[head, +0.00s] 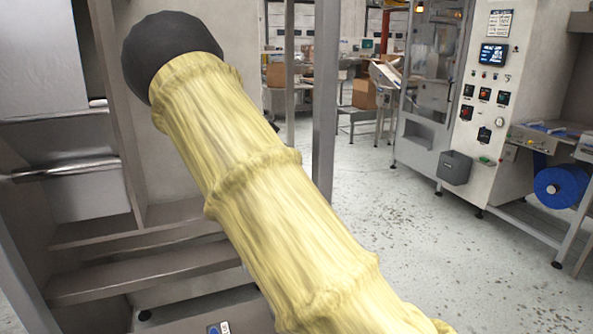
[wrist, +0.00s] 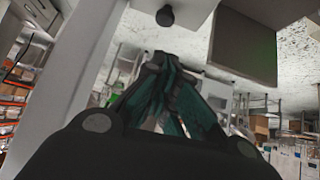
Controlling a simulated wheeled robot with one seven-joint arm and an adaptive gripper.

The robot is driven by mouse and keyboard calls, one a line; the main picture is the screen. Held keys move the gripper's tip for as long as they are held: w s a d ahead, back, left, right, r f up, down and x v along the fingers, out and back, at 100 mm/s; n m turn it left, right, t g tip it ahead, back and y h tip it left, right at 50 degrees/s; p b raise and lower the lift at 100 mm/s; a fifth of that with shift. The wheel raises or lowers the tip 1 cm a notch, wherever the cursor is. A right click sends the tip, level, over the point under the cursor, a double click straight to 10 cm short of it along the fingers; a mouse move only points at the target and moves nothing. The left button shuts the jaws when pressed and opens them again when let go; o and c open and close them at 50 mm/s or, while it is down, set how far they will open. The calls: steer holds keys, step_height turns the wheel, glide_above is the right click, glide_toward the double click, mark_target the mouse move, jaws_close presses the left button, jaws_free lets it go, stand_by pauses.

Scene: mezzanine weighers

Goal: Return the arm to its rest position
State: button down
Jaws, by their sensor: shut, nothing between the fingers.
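My arm, in a pale yellow sleeve with a dark rounded joint at its upper end, crosses the head view from the lower right to the upper left. My gripper (wrist: 163,62) shows in the wrist view, with dark linkages and teal finger pads drawn together. It is shut and empty. The head view does not show the gripper. The wrist view is steeply tilted, with the speckled floor at its top right.
A grey metal frame with shelves (head: 150,284) stands at the left, close behind my arm. A grey post (head: 325,100) rises beside the arm. A control cabinet (head: 482,140) and a blue roll (head: 560,187) stand at the right. The speckled floor (head: 385,225) between is clear.

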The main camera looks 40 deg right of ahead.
steer(key=shift+v, duration=1.3)
